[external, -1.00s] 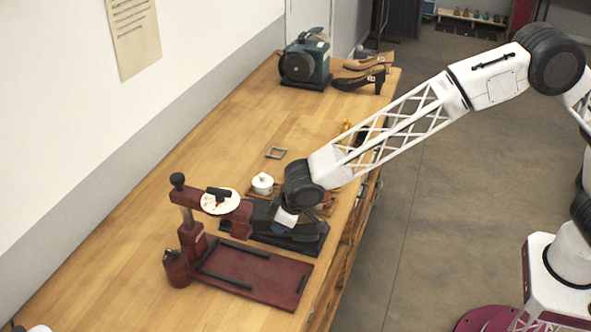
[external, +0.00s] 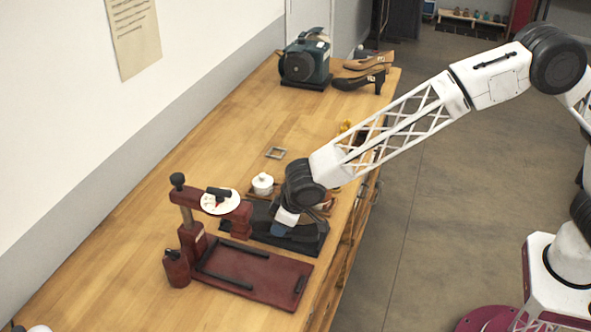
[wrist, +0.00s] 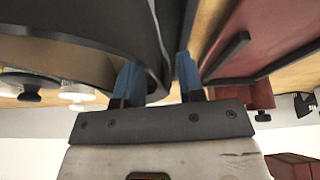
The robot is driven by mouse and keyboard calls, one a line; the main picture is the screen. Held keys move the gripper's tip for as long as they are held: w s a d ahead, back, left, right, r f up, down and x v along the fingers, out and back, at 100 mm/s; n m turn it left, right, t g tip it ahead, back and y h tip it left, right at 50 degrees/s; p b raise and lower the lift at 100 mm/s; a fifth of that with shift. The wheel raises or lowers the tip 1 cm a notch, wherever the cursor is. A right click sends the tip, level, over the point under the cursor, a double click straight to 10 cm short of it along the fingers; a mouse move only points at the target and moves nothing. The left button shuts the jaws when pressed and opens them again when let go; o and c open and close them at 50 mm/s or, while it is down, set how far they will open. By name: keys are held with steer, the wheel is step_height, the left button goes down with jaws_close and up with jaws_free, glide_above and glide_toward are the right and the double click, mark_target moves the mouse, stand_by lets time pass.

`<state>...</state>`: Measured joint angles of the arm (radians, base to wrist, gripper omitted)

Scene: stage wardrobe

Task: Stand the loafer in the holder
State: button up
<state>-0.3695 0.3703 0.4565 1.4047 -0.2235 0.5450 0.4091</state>
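A dark shoe, which looks like the loafer (external: 262,217), lies at a black tray-like base (external: 312,246) near the table's front edge. It is partly hidden by my wrist and the red stand. My gripper (external: 281,228) points down at it. In the wrist view, the blue fingers of my gripper (wrist: 160,80) stand apart, with the edge of a large dark curved surface (wrist: 70,35), probably the loafer, between them. No firm grip shows. A dark red stand (external: 245,268) with a flat plate, black rails and an upright post is beside the shoe. Which piece is the holder is unclear.
A white lidded pot (external: 263,184) and a small grey square frame (external: 275,153) are behind my gripper. A green-blue machine (external: 306,60) and heeled shoes (external: 360,80) stand at the far end.

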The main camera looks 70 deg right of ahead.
steer(key=shift+v, duration=3.6)
steer(key=shift+r, duration=0.1)
steer(key=s+d+r+m+g, duration=0.1)
steer(key=s+d+r, duration=0.8)
steer(key=s+d, duration=0.35)
steer(key=s+d+r, duration=0.8)
steer(key=s+d, duration=0.3)
steer(key=s, duration=0.3)
steer(key=s+d, duration=0.3)
steer(key=s, duration=0.8)
steer(key=s+d+f, duration=0.1)
steer(key=s+d, duration=0.3)
steer(key=s, duration=0.8)
steer(key=s+d+f+g, duration=0.1)
steer(key=s+d, duration=0.2)
steer(key=s, duration=0.8)
steer(key=shift+s+d+f+m+h, duration=0.15)
steer(key=shift+s+d+m+h, duration=0.05)
steer(key=shift+d+m+h, duration=0.1)
